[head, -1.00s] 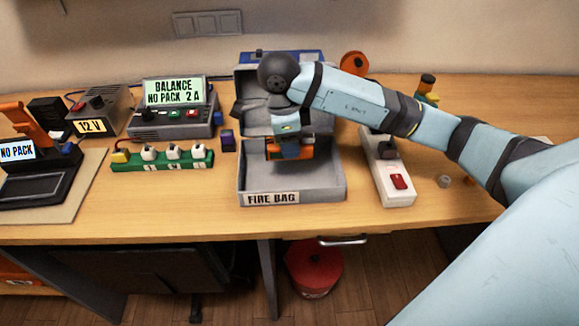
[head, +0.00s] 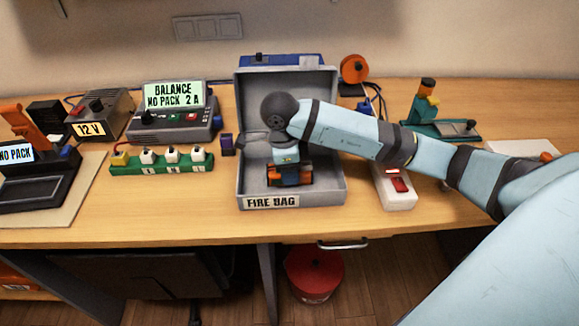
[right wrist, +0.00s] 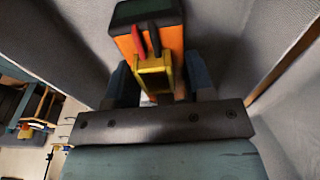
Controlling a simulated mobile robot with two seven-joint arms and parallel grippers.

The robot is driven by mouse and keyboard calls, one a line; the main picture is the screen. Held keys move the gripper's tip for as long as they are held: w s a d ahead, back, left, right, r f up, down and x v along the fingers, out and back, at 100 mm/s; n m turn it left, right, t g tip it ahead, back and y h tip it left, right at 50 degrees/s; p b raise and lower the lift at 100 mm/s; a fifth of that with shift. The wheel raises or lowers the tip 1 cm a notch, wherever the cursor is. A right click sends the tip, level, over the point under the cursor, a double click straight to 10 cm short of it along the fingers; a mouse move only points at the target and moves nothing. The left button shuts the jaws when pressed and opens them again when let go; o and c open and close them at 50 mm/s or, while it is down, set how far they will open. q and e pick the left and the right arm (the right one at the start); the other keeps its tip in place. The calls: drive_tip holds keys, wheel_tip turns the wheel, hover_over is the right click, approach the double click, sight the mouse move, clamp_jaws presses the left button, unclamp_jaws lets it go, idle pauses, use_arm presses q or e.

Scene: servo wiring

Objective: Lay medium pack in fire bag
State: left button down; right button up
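The fire bag (head: 333,187) is a grey open box on the table with its lid raised at the back and a "FIRE BAG" label on its front. An orange pack with a dark end (head: 273,177), taken as the medium pack, is low inside it. My right gripper (head: 290,174) reaches down into the bag with its fingers on the pack. In the right wrist view, the pack (right wrist: 126,47), with red and black leads and a yellow connector, sits between the two fingers. I cannot tell whether its underside touches the bag floor. My left gripper is not in view.
A green strip with white knobs (head: 160,165) and a small purple block (head: 227,144) are left of the bag. The balance charger (head: 175,122) stands behind them. A white power strip (head: 397,200) is close on the right. Bare table lies in front.

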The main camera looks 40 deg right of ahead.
drive_tip(key=o, duration=0.4)
drive_tip(key=shift+o, duration=0.2)
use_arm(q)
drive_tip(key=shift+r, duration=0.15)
use_arm(e)
drive_tip(key=shift+r, duration=0.1)
use_arm(q)
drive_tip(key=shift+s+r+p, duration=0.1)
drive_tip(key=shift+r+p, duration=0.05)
drive_tip(key=shift+p, duration=0.65)
use_arm(e)
wheel_tip(320, 180, up, 12)
drive_tip(key=a, duration=0.1)
drive_tip(key=shift+w, duration=0.4)
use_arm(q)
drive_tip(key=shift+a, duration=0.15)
use_arm(e)
drive_tip(key=shift+a, duration=0.1)
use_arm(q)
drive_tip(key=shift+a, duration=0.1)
use_arm(e)
drive_tip(key=shift+s, duration=0.1)
